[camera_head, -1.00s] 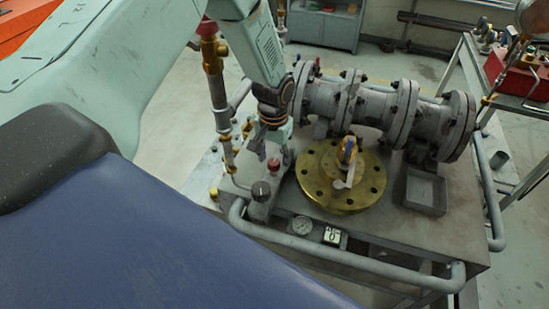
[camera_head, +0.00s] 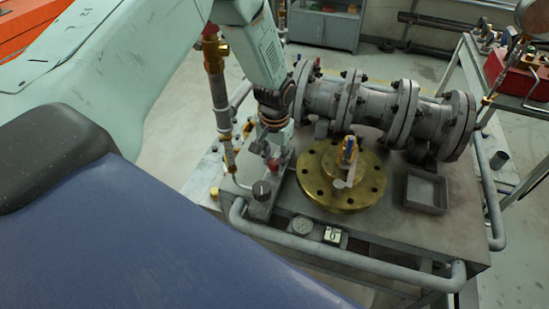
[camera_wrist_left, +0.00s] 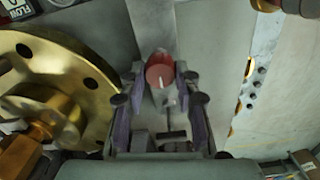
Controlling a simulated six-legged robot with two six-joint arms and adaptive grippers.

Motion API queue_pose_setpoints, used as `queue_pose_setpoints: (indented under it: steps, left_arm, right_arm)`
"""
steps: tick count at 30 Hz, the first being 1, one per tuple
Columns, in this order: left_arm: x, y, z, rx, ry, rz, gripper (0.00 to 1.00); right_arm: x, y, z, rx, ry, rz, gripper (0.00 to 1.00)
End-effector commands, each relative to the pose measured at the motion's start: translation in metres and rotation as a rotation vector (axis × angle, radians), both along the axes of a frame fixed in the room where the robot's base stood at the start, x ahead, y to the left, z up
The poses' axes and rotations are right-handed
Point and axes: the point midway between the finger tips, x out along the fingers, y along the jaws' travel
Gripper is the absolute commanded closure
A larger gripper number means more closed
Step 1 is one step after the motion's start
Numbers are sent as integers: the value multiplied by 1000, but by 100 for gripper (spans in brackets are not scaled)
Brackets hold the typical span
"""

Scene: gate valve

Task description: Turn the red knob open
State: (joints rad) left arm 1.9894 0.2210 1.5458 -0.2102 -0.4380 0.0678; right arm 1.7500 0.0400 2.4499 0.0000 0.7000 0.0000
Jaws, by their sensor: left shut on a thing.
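The red knob (camera_head: 273,164) sits on a grey valve block beside the brass flange, left of centre in the head view. It also shows in the left wrist view (camera_wrist_left: 159,70), with a pale mark on its face. My left gripper (camera_head: 275,148) reaches down to it from above. In the left wrist view the two fingers (camera_wrist_left: 160,82) lie either side of the knob and are shut on it. The fingers partly hide the knob in the head view. My right gripper is not in view.
A brass flange (camera_head: 360,198) with a yellow-and-blue part stands right of the knob. A grey flanged pipe (camera_head: 375,105) lies behind. A pipe rail (camera_head: 350,262) runs along the bench's front edge. A vertical pipe (camera_head: 218,85) stands left.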

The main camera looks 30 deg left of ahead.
Motion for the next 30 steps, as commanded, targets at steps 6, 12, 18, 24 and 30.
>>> queue_pose_setpoints:
  steps: [6, 12, 18, 24, 30]
  left_arm:
    - [-2, 0, 1, -1, 8, 6, 100]
    - [-3, 0, 2, -1, 10, 63, 100]
    - [-3, 0, 3, -1, 10, 198, 100]
    - [-4, 0, 3, 0, 12, 384, 100]
    - [-4, 0, 3, 1, 12, 574, 100]
  right_arm:
    - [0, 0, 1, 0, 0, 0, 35]
    - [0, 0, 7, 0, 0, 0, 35]
    - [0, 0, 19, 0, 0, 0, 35]
    - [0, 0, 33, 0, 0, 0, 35]
    - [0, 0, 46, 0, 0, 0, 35]
